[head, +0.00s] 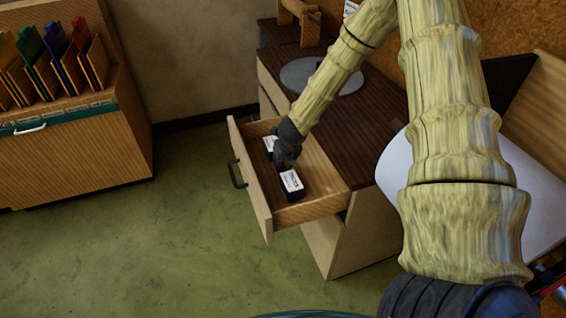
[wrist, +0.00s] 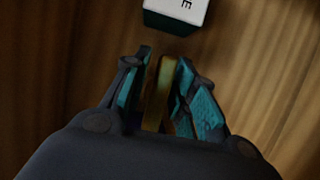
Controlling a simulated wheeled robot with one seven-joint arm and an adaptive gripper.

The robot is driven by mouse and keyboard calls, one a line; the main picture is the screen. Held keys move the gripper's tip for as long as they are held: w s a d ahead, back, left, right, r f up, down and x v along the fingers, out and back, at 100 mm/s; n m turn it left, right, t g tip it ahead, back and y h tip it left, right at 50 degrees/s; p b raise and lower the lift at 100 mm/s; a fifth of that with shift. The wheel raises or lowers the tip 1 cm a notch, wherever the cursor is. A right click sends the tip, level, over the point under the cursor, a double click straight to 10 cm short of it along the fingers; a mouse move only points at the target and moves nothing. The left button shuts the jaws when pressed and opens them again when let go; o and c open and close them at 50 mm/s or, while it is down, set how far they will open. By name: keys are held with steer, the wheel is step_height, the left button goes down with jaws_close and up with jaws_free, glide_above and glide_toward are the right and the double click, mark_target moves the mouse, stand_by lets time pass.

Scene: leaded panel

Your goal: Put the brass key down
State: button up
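My gripper (head: 284,158) is low in the open drawer (head: 318,184) in the head view. In the wrist view my gripper (wrist: 160,75) has its teal-padded fingers closed around the brass key (wrist: 159,90), a narrow yellowish piece standing between them. The key is hidden behind the gripper in the head view. The wooden drawer floor (wrist: 60,60) lies below the fingers. I cannot tell whether the key touches it.
A dark box with a white label (head: 291,182) lies in the drawer in front of the gripper; another labelled box (head: 269,145) is behind it. The drawer front (head: 249,182) has a black handle. A grey disc (head: 322,76) lies on the dark cabinet top. Green floor is clear at left.

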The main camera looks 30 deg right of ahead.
steer(key=shift+o, duration=0.6)
steer(key=shift+r, duration=0.15)
steer(key=p+v, duration=0.1)
steer(key=v, duration=1.1)
